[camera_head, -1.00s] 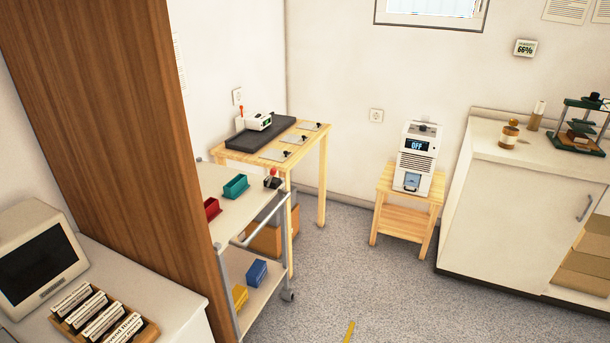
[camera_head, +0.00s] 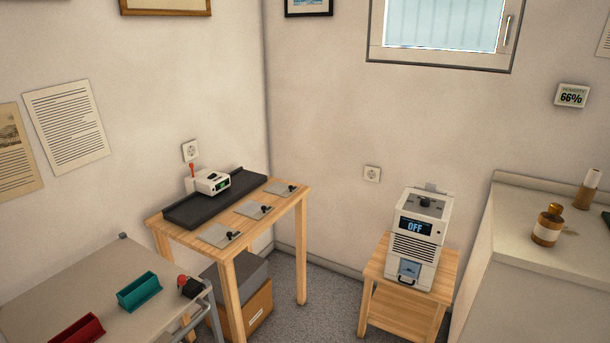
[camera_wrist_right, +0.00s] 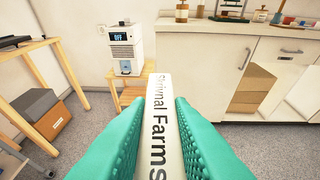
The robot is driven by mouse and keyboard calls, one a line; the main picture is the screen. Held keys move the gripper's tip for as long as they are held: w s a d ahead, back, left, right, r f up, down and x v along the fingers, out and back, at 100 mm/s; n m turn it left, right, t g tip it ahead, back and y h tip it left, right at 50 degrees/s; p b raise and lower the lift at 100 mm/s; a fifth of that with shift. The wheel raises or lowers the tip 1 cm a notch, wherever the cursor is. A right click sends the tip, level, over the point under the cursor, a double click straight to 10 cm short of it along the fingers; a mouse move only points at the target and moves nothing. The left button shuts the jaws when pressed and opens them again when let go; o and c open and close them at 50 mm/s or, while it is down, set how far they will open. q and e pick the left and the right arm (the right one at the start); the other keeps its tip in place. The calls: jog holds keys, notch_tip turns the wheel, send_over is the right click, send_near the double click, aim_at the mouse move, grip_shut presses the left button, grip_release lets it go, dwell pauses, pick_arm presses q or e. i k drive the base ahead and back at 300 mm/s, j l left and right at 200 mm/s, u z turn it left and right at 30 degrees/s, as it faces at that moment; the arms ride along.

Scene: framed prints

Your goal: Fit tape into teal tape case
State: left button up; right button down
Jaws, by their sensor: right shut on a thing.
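The teal tape case (camera_head: 140,291) is an open box on the top of the cart at the lower left of the head view. My right gripper (camera_wrist_right: 155,118) shows in the right wrist view with teal ridged fingers. It is shut on the tape (camera_wrist_right: 160,115), a white piece whose visible spine carries dark printed text reading "Shrivnal Farms" or similar. The held tape is clear of any surface and apart from the case. My left gripper is not in view.
A red case (camera_head: 77,330) sits beside the teal one on the cart (camera_head: 65,287). A wooden table (camera_head: 160,228) with a small white device (camera_head: 212,182) stands behind. A white machine reading OFF (camera_head: 419,240) stands on a wooden stand. Grey floor lies between.

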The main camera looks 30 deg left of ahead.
aim_at(140, 295)
jog(key=i+u, duration=0.3)
jog(key=u, duration=0.15)
jog(key=i+l+u, duration=0.1)
jog(key=i+u, duration=0.2)
jog(key=u, duration=0.15)
jog(key=i+l+u, duration=0.15)
jog(key=u, duration=0.3)
jog(key=i+l+u, duration=0.45)
jog(key=k+j, duration=0.1)
